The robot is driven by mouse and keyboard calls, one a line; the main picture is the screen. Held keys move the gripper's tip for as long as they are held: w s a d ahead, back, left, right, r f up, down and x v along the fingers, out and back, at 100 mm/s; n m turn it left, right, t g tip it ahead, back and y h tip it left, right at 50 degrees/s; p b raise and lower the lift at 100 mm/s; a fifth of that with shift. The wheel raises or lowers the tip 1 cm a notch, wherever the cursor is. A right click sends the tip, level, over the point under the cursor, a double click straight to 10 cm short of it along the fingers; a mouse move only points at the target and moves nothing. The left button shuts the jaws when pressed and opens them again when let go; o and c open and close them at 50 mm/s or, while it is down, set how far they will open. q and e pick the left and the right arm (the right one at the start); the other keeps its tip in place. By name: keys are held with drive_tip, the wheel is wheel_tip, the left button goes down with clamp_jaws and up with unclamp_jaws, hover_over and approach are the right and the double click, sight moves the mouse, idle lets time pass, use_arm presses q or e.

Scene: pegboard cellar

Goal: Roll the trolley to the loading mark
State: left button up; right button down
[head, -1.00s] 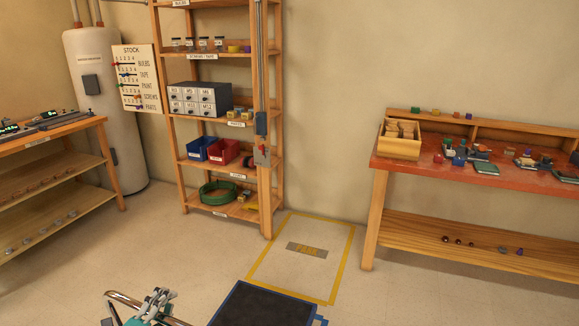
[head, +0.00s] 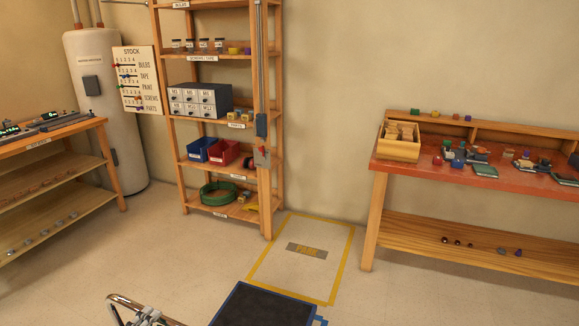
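The trolley's dark deck (head: 262,308) with a blue rim shows at the bottom centre of the head view, cut off by the lower edge. Its bent metal handle (head: 121,299) shows to the left of the deck. The loading mark, a yellow floor outline (head: 345,262) with a grey plate inside, lies just beyond the deck. The deck's far edge is close to the outline's near edge. My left gripper (head: 146,317) is at the handle, mostly cut off; I cannot tell whether its fingers are closed on the bar. My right gripper is not in view.
A wooden shelf rack (head: 268,195) stands just left of the outline. A red-topped workbench (head: 402,168) stands to the right, its leg near the outline. A left bench (head: 85,126) and a grey tank (head: 100,60) stand farther left. The floor inside the outline is clear.

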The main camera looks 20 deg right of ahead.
use_arm(q)
drive_tip(key=v, duration=0.5)
drive_tip(key=s+a+f+n+y, duration=0.2)
drive_tip(key=a+f+n+y, duration=0.15)
drive_tip(key=f, duration=0.45)
drive_tip(key=s+a+f+n+y, duration=0.2)
drive_tip(key=f+n, duration=0.3)
drive_tip(key=f, duration=0.3)
drive_tip(key=s+a+f+n+g+y, duration=0.2)
drive_tip(key=s+f+n, duration=0.1)
drive_tip(key=s+f, duration=0.4)
drive_tip(key=s+a+f+n+g+y, duration=0.15)
drive_tip(key=s+f+n, duration=0.25)
drive_tip(key=f, duration=0.4)
drive_tip(key=s+d+f+n+g, duration=0.1)
drive_tip(key=s+f, duration=0.4)
drive_tip(key=s, duration=0.6)
drive_tip(key=s+d+f+n+g+y, duration=0.1)
drive_tip(key=s+f+n+g, duration=0.3)
drive_tip(key=s, duration=0.7)
drive_tip(key=s+d+f+n+g+y, duration=0.1)
drive_tip(key=s+f+g, duration=0.3)
drive_tip(key=s, duration=0.7)
wheel_tip(320, 180, down, 3)
drive_tip(key=shift+s+d+r+n+g+p, duration=0.15)
drive_tip(key=shift+s+d+n+g+p, duration=0.2)
drive_tip(key=shift+d+n, duration=0.5)
